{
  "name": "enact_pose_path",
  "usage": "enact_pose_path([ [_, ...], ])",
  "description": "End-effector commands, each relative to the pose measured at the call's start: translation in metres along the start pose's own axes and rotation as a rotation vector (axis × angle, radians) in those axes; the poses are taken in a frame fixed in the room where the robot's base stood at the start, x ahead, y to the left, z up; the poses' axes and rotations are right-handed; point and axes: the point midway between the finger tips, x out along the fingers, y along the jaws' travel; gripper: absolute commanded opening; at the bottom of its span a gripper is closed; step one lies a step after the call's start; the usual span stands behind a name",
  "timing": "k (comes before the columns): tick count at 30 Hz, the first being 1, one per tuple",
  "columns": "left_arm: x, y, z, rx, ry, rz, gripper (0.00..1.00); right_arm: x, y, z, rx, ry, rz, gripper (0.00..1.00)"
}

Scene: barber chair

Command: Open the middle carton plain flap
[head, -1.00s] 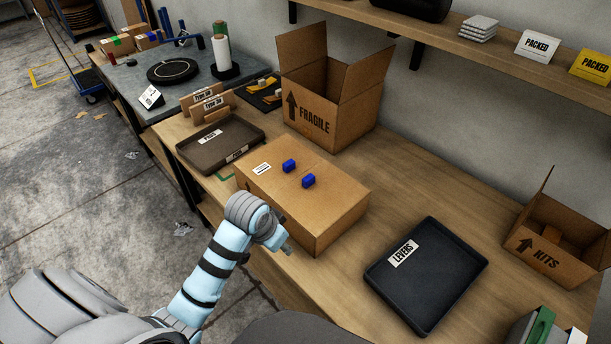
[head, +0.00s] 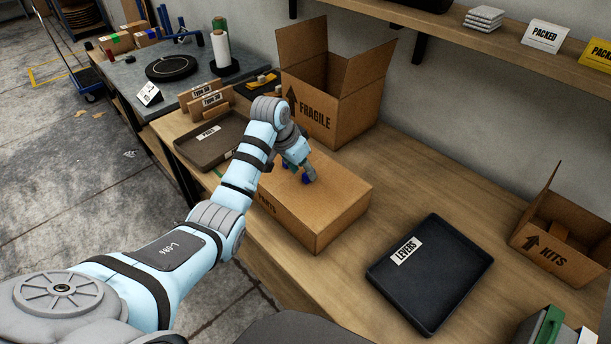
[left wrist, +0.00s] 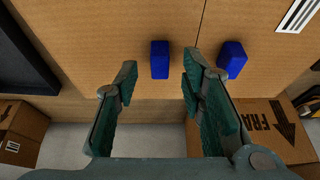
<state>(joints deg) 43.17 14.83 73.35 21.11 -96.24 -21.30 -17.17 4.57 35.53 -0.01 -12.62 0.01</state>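The middle carton (head: 335,200) is a closed brown box lying on the bench, with two blue tabs on top. In the left wrist view, a seam (left wrist: 202,25) runs between the tabs. One blue tab (left wrist: 160,60) is on the plain flap (left wrist: 120,40). The other blue tab (left wrist: 232,60) is on the flap with the white barcode label (left wrist: 299,15). My left gripper (head: 302,168) is open over the carton top, its fingertips either side of the plain flap's tab; contact cannot be told. In the head view my arm hides the label and partly the tabs. My right gripper is not in view.
An open FRAGILE carton (head: 325,115) stands close behind the middle carton. A black LEVERS tray (head: 440,285) lies to its right, with an open KITS box (head: 550,255) beyond. A brown tray (head: 200,150) lies left. Bare bench shows between carton and LEVERS tray.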

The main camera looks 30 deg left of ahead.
Motion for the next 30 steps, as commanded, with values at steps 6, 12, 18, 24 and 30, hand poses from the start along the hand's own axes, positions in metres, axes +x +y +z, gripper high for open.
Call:
enact_pose_path([
  [6, 0.025, 0.000, 0.000, 0.000, 0.001, -0.001, 0.37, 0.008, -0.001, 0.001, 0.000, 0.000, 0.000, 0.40],
  [12, 0.026, 0.000, -0.001, 0.001, 0.001, -0.001, 0.37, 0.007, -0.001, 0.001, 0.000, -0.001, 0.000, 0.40],
  [18, 0.025, 0.000, -0.001, 0.001, 0.001, -0.001, 0.13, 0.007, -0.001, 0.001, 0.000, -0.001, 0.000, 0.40],
  [24, 0.025, 0.000, -0.001, 0.000, 0.001, -0.001, 0.00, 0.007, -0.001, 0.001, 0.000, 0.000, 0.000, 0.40],
  [30, 0.025, -0.001, -0.001, 0.000, 0.001, -0.003, 0.00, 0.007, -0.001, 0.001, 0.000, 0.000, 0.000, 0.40],
])
